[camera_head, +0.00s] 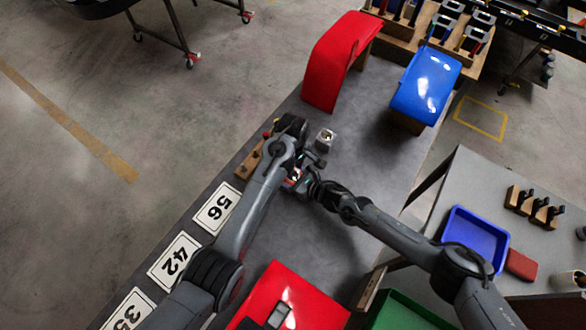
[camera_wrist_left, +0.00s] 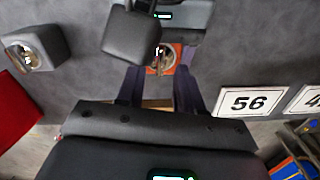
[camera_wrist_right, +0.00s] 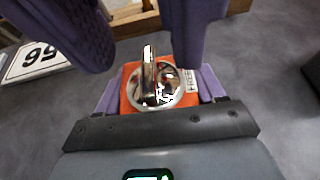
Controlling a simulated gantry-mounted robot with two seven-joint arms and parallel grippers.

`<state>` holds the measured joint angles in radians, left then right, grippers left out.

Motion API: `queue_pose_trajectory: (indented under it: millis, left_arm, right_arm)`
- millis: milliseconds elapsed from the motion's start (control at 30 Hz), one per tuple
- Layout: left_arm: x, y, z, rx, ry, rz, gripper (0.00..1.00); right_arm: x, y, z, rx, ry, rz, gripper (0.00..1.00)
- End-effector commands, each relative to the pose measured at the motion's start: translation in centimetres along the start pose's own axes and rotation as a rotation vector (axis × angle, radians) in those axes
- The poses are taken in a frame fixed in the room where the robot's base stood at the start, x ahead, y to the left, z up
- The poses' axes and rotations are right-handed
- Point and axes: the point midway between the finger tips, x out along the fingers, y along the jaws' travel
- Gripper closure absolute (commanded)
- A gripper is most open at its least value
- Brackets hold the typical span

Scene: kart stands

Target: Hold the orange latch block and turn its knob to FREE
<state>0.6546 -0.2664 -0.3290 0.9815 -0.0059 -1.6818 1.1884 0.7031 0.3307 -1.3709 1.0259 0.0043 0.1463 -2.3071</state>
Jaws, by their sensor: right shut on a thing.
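The orange latch block (camera_wrist_right: 131,76) shows in the right wrist view with a round metal knob (camera_wrist_right: 165,88) on its face. The knob's raised bar points up in that view; a FREE label (camera_wrist_right: 191,80) is to its right. My right gripper (camera_wrist_right: 158,84) is shut on the block, its purple fingers on both sides. My left gripper (camera_wrist_left: 160,76) is open; its spread fingers reach in near the knob, with nothing visibly gripped. In the left wrist view the block (camera_wrist_left: 177,52) is partly hidden by my right gripper. In the head view both grippers crowd over it.
A grey block with a metal top (camera_head: 325,139) stands close by. A wooden rack (camera_head: 249,160) and number cards (camera_head: 215,208) line the table's left edge. Red (camera_head: 331,62) and blue (camera_head: 425,87) panels stand farther back; another red panel (camera_head: 290,293) is in front.

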Motion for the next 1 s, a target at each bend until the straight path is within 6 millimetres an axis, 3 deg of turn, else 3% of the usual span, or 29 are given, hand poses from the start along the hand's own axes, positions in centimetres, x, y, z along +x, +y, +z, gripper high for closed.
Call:
queue_pose_trajectory:
  millis: [233,567,800,1000]
  left_arm:
    - [1.9,0.0,0.0,-0.001,0.000,0.000,0.64]
    - [2.2,0.0,0.0,0.000,0.001,0.001,0.64]
    - [2.2,0.0,0.0,0.000,0.001,0.001,0.97]
    - [2.1,0.0,0.0,0.002,0.001,0.001,1.00]
  right_arm:
    - [0.0,0.0,0.1,0.000,-0.001,0.000,0.69]
    - [0.0,0.0,0.1,0.000,-0.001,0.000,0.69]
    - [0.0,0.0,0.1,0.000,-0.001,0.000,0.69]
    - [0.0,0.0,0.1,0.000,-0.001,0.000,0.69]
